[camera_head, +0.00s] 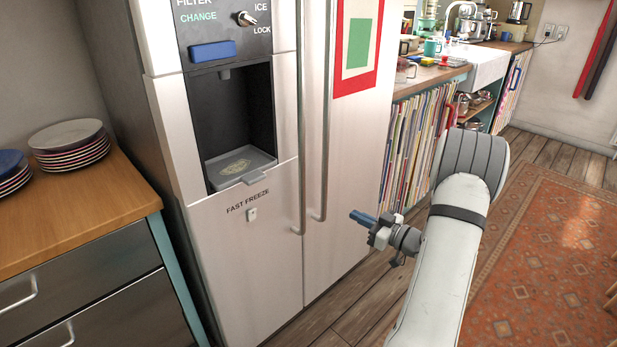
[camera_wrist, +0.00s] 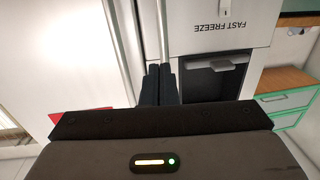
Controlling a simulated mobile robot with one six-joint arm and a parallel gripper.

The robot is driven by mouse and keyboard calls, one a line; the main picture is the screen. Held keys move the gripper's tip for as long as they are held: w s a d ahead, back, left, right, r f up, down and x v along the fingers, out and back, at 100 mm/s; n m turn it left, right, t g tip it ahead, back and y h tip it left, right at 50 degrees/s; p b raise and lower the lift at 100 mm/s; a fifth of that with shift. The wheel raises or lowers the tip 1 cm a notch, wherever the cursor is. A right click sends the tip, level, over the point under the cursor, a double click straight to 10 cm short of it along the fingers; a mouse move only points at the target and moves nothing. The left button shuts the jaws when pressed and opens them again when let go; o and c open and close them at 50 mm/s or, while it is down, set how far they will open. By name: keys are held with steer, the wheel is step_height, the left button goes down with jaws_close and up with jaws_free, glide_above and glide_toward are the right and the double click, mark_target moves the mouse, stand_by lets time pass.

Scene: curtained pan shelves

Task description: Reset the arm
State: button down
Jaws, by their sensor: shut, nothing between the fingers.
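My gripper (camera_head: 362,218) is in front of the lower part of the fridge's right door in the head view, with my white arm reaching in from the bottom right. Its dark fingers (camera_wrist: 160,72) also show in the wrist view, close together and shut, with nothing between them. The fingers appear apart from the fridge (camera_head: 245,260); the exact gap is hard to judge. In the wrist view the fridge appears upside down, with its dispenser recess (camera_wrist: 212,82) just right of the fingers.
A wooden counter (camera_head: 75,215) with stacked plates (camera_head: 68,145) stands left of the fridge. Striped curtains (camera_head: 415,140) hang under a counter to the right, with pans on shelves beyond. A patterned orange rug (camera_head: 545,270) covers the right floor. Two vertical fridge handles (camera_head: 302,120) stick out.

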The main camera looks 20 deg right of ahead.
steer(key=w+a+r+m+g+h+p, duration=0.25)
steer(key=w+r+h+p, duration=0.2)
steer(key=r+h, duration=0.35)
steer(key=s+a+r+m+g+h+p, duration=0.1)
steer(key=s+a+r+g+h+p, duration=0.2)
steer(key=r, duration=0.5)
steer(key=s+a+r+m+g+y+p, duration=0.1)
steer(key=s+a+r+g, duration=0.2)
steer(key=s+a, duration=0.6)
steer(key=s+a+r+m+g+y+p, duration=0.1)
steer(key=s+a+g, duration=0.3)
steer(key=s+a, duration=0.5)
steer(key=s+r+p, duration=0.1)
steer(key=s, duration=0.7)
steer(key=shift+s+a+r, duration=0.2)
steer(key=shift+s+r, duration=0.15)
steer(key=shift+r, duration=0.05)
steer(key=shift+m+g, duration=0.25)
